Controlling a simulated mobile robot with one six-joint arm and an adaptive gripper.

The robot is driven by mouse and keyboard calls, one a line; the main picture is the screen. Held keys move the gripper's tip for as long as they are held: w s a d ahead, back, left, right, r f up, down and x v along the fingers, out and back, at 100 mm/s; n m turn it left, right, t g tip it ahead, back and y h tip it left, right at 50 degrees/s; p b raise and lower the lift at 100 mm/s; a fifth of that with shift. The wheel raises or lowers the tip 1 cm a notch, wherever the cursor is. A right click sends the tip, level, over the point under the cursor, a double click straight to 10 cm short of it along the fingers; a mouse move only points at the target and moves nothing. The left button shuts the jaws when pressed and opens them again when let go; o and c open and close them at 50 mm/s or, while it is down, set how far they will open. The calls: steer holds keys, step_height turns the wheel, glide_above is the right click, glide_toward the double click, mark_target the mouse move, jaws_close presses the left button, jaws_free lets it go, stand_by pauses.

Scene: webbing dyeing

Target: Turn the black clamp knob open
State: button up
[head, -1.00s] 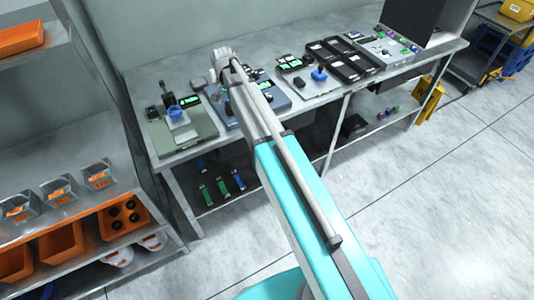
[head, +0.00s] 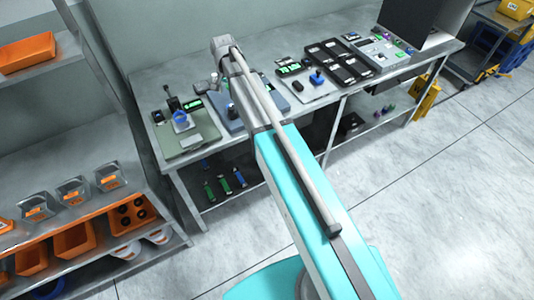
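The workbench (head: 215,165) carries several devices along the wall. On the green-grey plate (head: 188,140) at its left end stand a black upright part (head: 171,101), a small black knob-like part (head: 157,116) and a blue round part (head: 181,121). I cannot tell which black part is the clamp knob; its turn position is too small to read. My arm reaches over the bench, its far end above the blue-grey device (head: 225,112) just right of that plate. My gripper does not show; the arm hides it and part of that device.
Right of my arm, a light plate (head: 309,90) with a blue knob (head: 317,77), black trays (head: 344,66) and a dark box (head: 411,24) fill the bench. A shelf with orange bins (head: 73,240) stands at left. The floor in front is clear.

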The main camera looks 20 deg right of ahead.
steer(key=shift+r+p, duration=2.5)
steer(key=shift+r, duration=0.25)
steer(key=s+d+f+n+b, duration=0.3)
steer(key=s+f+b, duration=0.5)
steer(key=s, duration=0.4)
steer(key=s+d+f+n+b, duration=0.3)
steer(key=s+f+b, duration=0.6)
steer(key=s, duration=0.4)
steer(key=shift+d+f+b, duration=0.3)
steer(key=shift+d+b, duration=0.05)
steer(key=shift+d, duration=0.35)
